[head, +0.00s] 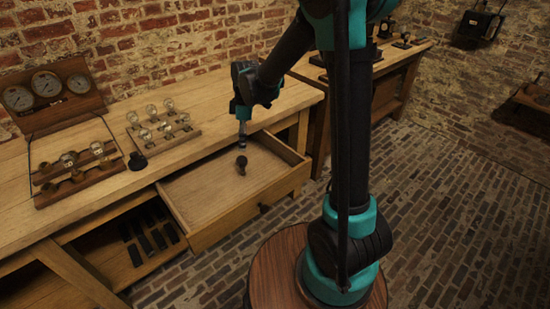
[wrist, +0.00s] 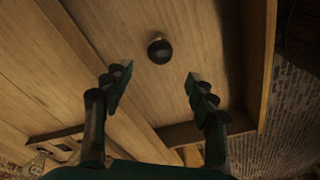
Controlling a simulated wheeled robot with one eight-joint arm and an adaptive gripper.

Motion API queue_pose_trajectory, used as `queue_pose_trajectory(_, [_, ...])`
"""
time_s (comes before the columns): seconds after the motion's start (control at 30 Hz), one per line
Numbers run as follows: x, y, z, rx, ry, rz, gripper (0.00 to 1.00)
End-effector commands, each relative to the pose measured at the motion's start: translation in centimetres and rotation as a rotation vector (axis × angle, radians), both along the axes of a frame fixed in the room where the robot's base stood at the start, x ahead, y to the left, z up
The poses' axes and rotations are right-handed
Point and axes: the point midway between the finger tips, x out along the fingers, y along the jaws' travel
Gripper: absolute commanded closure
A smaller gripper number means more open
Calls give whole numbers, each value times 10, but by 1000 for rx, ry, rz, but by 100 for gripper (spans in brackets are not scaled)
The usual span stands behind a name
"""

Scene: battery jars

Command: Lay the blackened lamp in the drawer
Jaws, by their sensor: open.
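The blackened lamp (head: 241,165) is inside the open drawer (head: 195,193), over its bare wooden floor near the middle. In the wrist view the lamp (wrist: 159,50) shows as a dark round bulb with a small brownish base, apart from the drawer walls. It appears to lie on the drawer floor. My gripper (head: 242,140) is above the drawer, pointing down, just over the lamp in the head view. In the wrist view the fingers of my gripper (wrist: 155,85) are spread wide, with nothing between them, and the lamp is beyond the tips.
The bench (head: 95,205) carries a lamp rack (head: 160,137) with several clear bulbs, a second rack (head: 75,175) and a gauge panel (head: 50,95). A small black object (head: 137,161) stands near the bench edge. Dark bars (head: 150,235) lie on the shelf below.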

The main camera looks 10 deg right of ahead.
Motion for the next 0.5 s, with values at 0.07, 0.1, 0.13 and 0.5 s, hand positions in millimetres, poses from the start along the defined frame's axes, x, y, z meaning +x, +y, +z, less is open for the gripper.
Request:
queue_pose_trajectory(0.07, [-5,-9,2,0,-5,-40,43])
queue_pose_trajectory(0.1, [-8,-16,3,1,-10,-80,43])
queue_pose_trajectory(0.13, [-12,-24,5,2,-16,-120,43])
queue_pose_trajectory(0.5, [-106,-143,7,67,-111,-894,43])
